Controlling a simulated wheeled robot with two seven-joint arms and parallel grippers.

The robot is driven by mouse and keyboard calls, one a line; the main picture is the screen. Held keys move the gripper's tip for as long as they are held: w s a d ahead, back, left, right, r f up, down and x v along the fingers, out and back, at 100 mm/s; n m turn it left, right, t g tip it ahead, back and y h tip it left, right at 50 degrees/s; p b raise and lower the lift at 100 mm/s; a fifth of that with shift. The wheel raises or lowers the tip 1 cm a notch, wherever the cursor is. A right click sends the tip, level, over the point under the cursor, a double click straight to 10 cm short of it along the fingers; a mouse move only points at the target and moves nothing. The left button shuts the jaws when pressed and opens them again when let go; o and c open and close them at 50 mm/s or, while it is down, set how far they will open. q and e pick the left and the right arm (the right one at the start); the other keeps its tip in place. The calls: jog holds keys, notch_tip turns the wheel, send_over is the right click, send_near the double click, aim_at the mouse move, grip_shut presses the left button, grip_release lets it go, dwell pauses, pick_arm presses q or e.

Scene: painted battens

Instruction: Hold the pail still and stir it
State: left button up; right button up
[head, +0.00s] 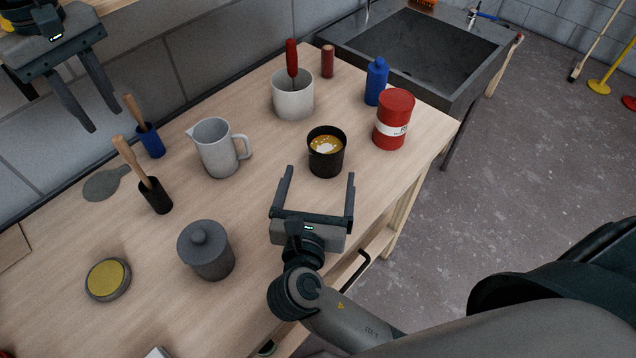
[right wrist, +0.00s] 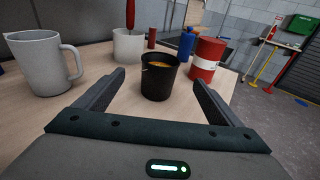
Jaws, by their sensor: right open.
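The black pail (head: 326,160) stands upright on the bench, with yellow and white contents showing inside; it also shows in the right wrist view (right wrist: 159,82). My right gripper (head: 320,172) is open on the near side of the pail. Its fingers point toward the pail, one to each side, with gaps between them and its wall. A red-handled tool (head: 292,60) stands in a whitish pot (head: 293,98) behind the pail; its lower end is hidden in the pot. My left gripper (head: 105,119) is open and empty at the upper left, away from the pail.
A red can (head: 396,122) and blue bottle (head: 376,82) stand right of the pail. A grey jug (head: 216,150) stands left. A sink (head: 420,48) adjoins the far end.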

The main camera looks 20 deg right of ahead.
aim_at(329, 132)
jog(key=x, duration=1.6)
jog(key=shift+w+d+r, duration=0.1)
jog(key=shift+w+d, duration=0.05)
jog(key=shift+d, duration=0.1)
jog(key=c, duration=1.4)
pick_arm(q)
jog(key=shift+o, duration=0.9)
